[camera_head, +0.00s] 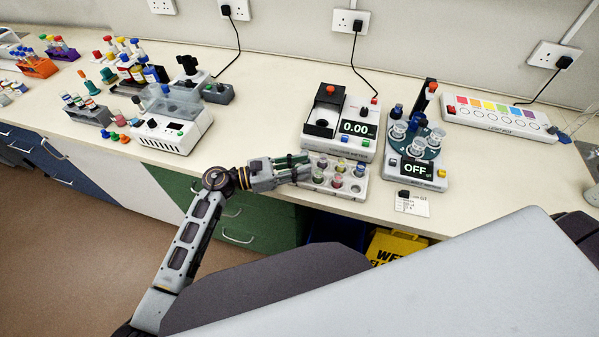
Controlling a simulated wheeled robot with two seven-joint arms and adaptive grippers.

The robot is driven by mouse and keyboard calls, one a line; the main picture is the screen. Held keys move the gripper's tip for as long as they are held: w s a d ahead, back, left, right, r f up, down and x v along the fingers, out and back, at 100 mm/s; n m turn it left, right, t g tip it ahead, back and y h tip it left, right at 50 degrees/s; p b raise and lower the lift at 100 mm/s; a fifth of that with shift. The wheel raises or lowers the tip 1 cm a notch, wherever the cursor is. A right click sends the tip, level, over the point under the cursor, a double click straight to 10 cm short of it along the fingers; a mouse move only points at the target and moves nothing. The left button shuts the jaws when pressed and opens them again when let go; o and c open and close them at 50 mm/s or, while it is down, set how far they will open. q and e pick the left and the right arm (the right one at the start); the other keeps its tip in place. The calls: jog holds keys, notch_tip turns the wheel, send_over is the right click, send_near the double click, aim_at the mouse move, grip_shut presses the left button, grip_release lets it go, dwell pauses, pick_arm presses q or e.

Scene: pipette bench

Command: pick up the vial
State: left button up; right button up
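A white rack (347,195) near the bench's front edge holds several small vials. They include one with green contents (318,174), one with red or pink contents (337,182) and one with a yellowish top (341,165). My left gripper (308,166) reaches in from the left at the rack's left end. Its two fingers are spread apart, close to the leftmost vials. I see nothing held between them, and whether they touch a vial is too small to tell. My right gripper is not in view.
Behind the rack stands a balance reading 0.00 (358,128). To its right is a device reading OFF (418,170) with a vial carousel. A light box (495,118) lies at the back right.

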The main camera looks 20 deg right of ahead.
pick_arm(q)
jog(key=shift+c, duration=1.4)
jog(key=shift+r, duration=0.15)
notch_tip(320, 180, up, 10)
jog(key=shift+b, duration=0.4)
jog(key=shift+f, duration=0.25)
